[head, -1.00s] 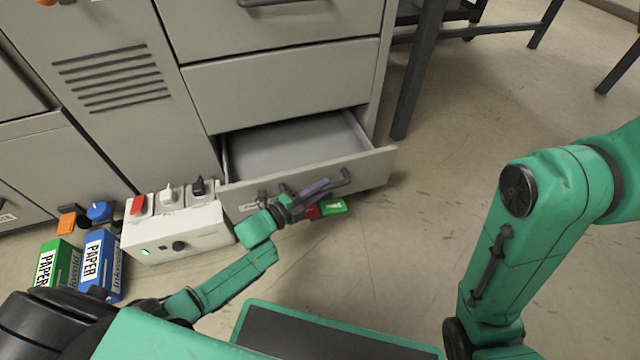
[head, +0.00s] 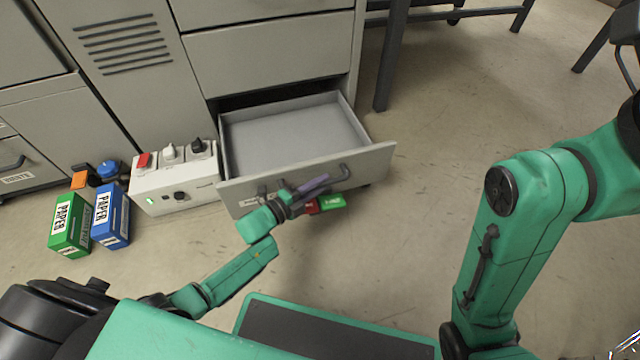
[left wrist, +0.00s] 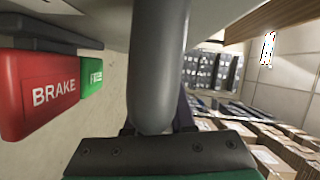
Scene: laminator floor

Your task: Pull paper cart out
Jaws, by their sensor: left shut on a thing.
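The paper cart (head: 372,160) is a grey, drawer-like bin at the bottom of the grey cabinet. It stands partly out, and its open top shows a bare grey inside. A dark bar handle (head: 342,174) runs along its front. My left gripper (head: 304,190) is shut on this handle, towards its left part. In the left wrist view the handle (left wrist: 158,60) is a thick grey bar running up from between the fingers. A red pedal marked BRAKE (left wrist: 40,92) and a green pedal (left wrist: 92,77) sit low on the cart front. My right gripper is out of view.
A white control box (head: 175,188) with switches stands close to the cart's left. Green (head: 70,225) and blue (head: 111,215) paper boxes are further left. A dark table leg (head: 391,60) stands behind right. The floor in front and to the right is clear.

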